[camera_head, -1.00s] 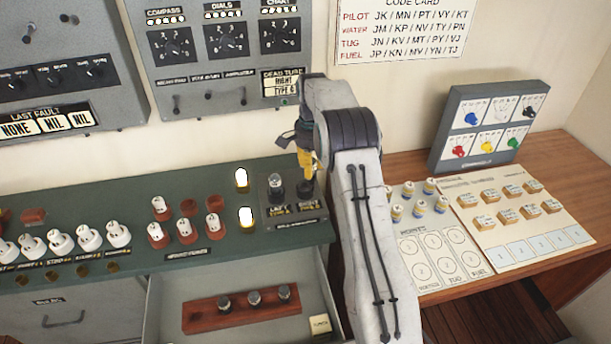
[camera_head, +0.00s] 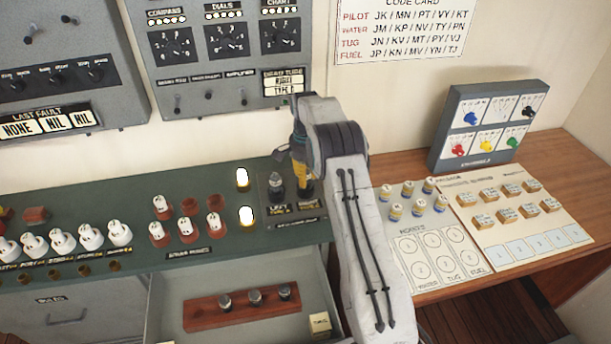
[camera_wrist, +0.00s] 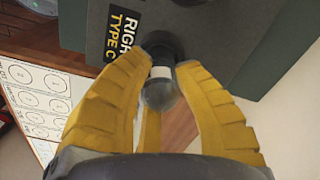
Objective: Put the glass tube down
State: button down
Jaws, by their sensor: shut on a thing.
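The glass tube (camera_wrist: 157,92), greyish with a white band, stands between the yellow fingers of my gripper (camera_wrist: 162,70) in the wrist view. Its far end meets a dark round part beside the label "RIGHT TYPE C" (camera_wrist: 124,38). I cannot tell whether it is fully seated there. In the head view, my gripper (camera_head: 303,182) is shut at the right position of the small two-place panel (camera_head: 293,222); the arm and fingers mostly hide the tube. Another tube (camera_head: 276,187) stands upright in the left place.
An open drawer (camera_head: 210,279) below holds a wooden rack (camera_head: 232,314) with several dark tubes. Lit white lamps (camera_head: 246,217) and knobs lie to the left on the green console (camera_head: 130,205). The brown desk (camera_head: 455,285) to the right carries cards and small pieces.

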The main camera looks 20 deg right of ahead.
jog(key=shift+f, duration=0.35)
jog(key=c, duration=1)
grip_release()
jog(key=shift+c, duration=0.2)
